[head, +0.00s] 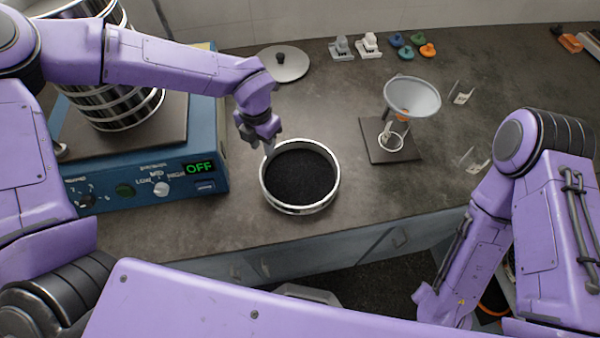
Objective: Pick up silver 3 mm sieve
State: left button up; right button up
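A round silver sieve (300,209) with a dark mesh sits on the counter, just right of the shaker. My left gripper (268,148) points down at the sieve's upper-left rim, with its fingertips at or very near the rim. Whether the fingers are open or closed on the rim is too small to tell. My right arm hangs low at the right, and its gripper does not show.
The blue shaker (150,190) reads OFF and carries a stack of silver sieves (115,105). A round lid (283,63) lies behind. A funnel on a stand (412,97) stands to the right. The counter (370,195) is clear right of the sieve.

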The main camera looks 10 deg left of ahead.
pick_arm(q)
jog(key=f, duration=0.2)
jog(key=f+p, duration=0.1)
jog(key=f, duration=0.2)
jog(key=shift+w+d+f+p, duration=0.25)
jog(key=shift+d+f+p, duration=0.05)
jog(key=shift+s+f, duration=0.1)
jog(key=shift+f, duration=0.1)
grip_shut()
jog(key=shift+r, duration=0.1)
